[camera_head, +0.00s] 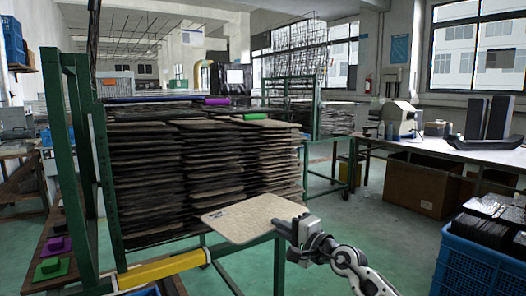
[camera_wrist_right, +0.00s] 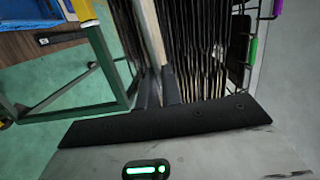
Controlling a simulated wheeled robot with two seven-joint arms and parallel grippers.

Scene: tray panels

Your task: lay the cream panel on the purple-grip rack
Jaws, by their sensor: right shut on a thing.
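The cream panel (camera_head: 246,218) is a thin, flat, light board with rounded corners and a small dark mark. It is held out in front of the stacked rack, nearly level. My right gripper (camera_head: 297,228) is shut on its right edge. In the right wrist view the panel (camera_wrist_right: 152,35) shows edge-on between the right gripper's fingers (camera_wrist_right: 159,82). The purple grip (camera_head: 217,101) is at the top of the rack, behind and above the panel; it also shows at the top right of the right wrist view (camera_wrist_right: 277,8). My left gripper is not in view.
A green grip (camera_head: 256,116) sits just below the purple one. Tall piles of dark and tan panels (camera_head: 210,175) fill the green-framed rack (camera_head: 107,190). A yellow bar (camera_head: 163,268) is at lower left. A blue crate (camera_head: 478,265) stands at right. Green floor is open between.

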